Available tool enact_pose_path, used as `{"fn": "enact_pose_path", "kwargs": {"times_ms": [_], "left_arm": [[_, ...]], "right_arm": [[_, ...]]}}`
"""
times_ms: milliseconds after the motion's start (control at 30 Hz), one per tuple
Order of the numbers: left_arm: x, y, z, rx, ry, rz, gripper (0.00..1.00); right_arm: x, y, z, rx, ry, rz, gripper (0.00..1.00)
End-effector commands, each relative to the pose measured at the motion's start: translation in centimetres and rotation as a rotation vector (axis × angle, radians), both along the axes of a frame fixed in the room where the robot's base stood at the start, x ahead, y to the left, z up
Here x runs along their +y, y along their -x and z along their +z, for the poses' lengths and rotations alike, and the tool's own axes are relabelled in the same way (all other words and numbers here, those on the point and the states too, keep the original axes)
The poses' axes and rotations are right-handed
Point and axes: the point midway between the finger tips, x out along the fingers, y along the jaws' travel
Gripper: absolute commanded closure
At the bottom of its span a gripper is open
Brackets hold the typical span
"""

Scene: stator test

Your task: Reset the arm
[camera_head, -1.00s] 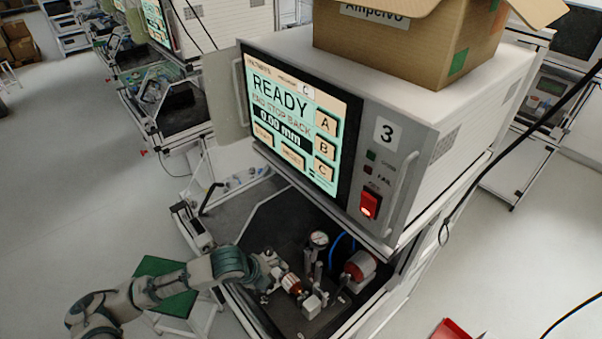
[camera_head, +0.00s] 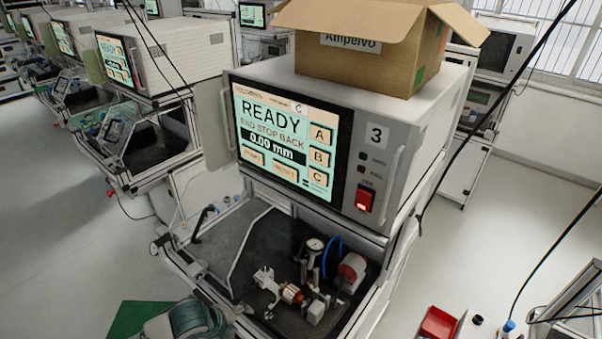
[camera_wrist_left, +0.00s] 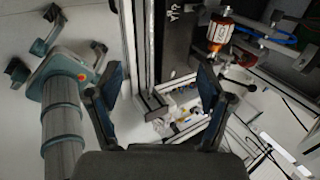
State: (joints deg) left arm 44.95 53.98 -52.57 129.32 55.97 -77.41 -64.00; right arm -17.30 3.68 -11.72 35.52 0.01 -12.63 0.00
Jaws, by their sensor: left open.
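My left gripper (camera_wrist_left: 158,92) is open and empty in the left wrist view, its two dark blue fingers spread wide. In the head view only a green and grey part of my left arm shows at the bottom left edge; its gripper is out of frame. My right gripper is not in view. A copper-coloured stator (camera_head: 291,293) sits in the test fixture in the bay below the screen. It also shows in the left wrist view (camera_wrist_left: 221,31), beyond the right finger and apart from it. The test machine (camera_head: 391,150) bears the number 3, and its screen (camera_head: 283,140) reads READY, END STOP BACK, 0.00 mm.
An open cardboard box (camera_head: 362,58) stands on the machine. A red motor-like part (camera_head: 352,268) and a dial gauge (camera_head: 315,245) stand beside the stator. A red tray (camera_head: 438,323) lies at the bottom right.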

Motion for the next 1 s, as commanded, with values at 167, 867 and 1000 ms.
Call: {"fn": "enact_pose_path", "kwargs": {"times_ms": [167,867,1000], "left_arm": [[-1.3,0.6,-0.9,0.014,0.039,0.033,0.2],[-5.9,7.3,-8.2,0.255,0.47,0.766,0.2],[-4.0,10.3,-10.9,0.344,0.549,1.123,0.2]], "right_arm": [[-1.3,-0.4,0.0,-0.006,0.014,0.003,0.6],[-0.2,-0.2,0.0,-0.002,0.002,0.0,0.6],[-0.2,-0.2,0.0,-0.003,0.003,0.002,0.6]]}}
